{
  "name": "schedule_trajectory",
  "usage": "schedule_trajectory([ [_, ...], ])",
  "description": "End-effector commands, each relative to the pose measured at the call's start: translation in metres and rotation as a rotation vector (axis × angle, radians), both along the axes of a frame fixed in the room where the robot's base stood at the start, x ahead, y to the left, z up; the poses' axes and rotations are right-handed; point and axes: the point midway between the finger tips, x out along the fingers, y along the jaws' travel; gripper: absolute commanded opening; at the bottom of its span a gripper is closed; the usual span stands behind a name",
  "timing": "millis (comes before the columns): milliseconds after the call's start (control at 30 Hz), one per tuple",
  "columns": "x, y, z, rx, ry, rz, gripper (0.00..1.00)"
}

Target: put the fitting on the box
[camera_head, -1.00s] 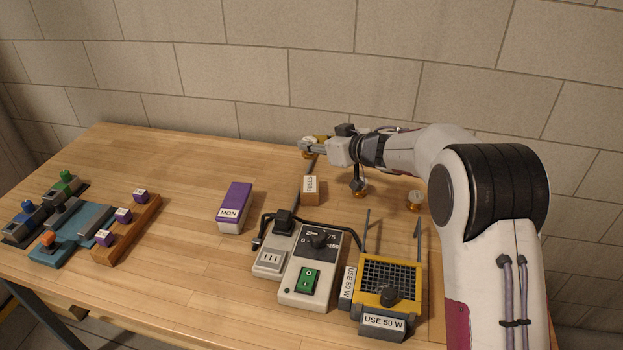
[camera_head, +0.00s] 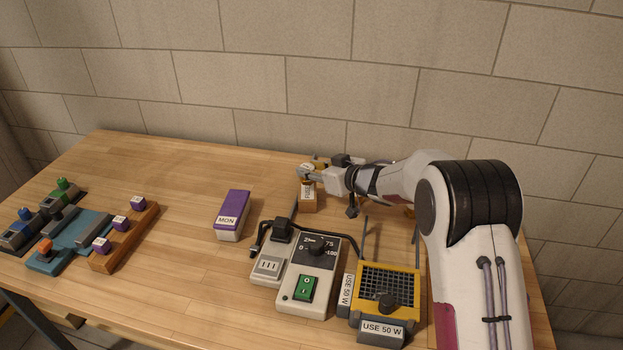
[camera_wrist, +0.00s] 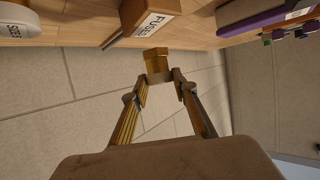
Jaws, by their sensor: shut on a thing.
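The brass hexagonal fitting (camera_wrist: 157,62) is held between the fingertips of my gripper (camera_wrist: 158,78) in the wrist view. My gripper (camera_head: 314,172) also shows in the head view, reaching in level from the right. The small orange-brown box (camera_head: 308,202) labelled FUSES stands on the table there, its upper part covered by the gripper and fitting. The box (camera_wrist: 143,14) also shows in the wrist view, just above the fitting in the picture. I cannot tell whether the fitting touches it.
A purple MON box (camera_head: 233,213) stands to the left. A grey control unit (camera_head: 303,276) and a yellow mesh-topped unit (camera_head: 386,287) stand in front, with a black cable. Left table holds a wooden rack (camera_head: 125,240).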

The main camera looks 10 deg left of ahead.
Motion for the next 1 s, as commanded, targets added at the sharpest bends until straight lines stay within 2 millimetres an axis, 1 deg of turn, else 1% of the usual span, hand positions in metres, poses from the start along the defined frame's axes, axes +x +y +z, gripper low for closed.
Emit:
schedule_trajectory([
  [100,0.0,0.0,-0.014,-0.001,0.003,-0.001,0.01],
  [300,0.0,0.0,-0.03,0.0,0.001,0.0,0.01],
  [800,0.0,0.0,-0.034,0.0,0.0,0.0,0.01],
  [833,0.0,0.0,-0.035,-0.001,0.001,0.0,0.3],
  [867,0.0,0.0,-0.035,-0.001,0.0,0.0,0.38],
  [900,0.0,0.0,-0.035,-0.001,0.0,0.0,0.44],
  [1000,0.0,0.0,-0.035,-0.001,0.001,0.0,0.44],
])
